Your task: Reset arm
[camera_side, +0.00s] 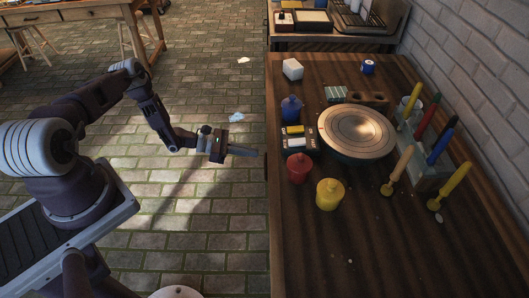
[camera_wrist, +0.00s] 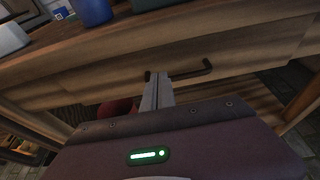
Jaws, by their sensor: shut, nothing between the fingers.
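My gripper (camera_side: 254,153) is shut and empty. In the side view it points right, in the air over the brick floor, just left of the wooden table's (camera_side: 300,250) left edge. In the wrist view the closed fingers (camera_wrist: 157,92) point at the table's front face, where a dark drawer handle (camera_wrist: 190,74) shows behind the fingertips. I cannot tell how close the fingertips are to the handle.
On the table stand a blue pot (camera_side: 291,109), a red pot (camera_side: 300,168), a yellow pot (camera_side: 330,194), a round plate turntable (camera_side: 356,133), a white block (camera_side: 292,69) and several coloured brushes (camera_side: 441,146). A brick wall (camera_side: 490,60) is at right.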

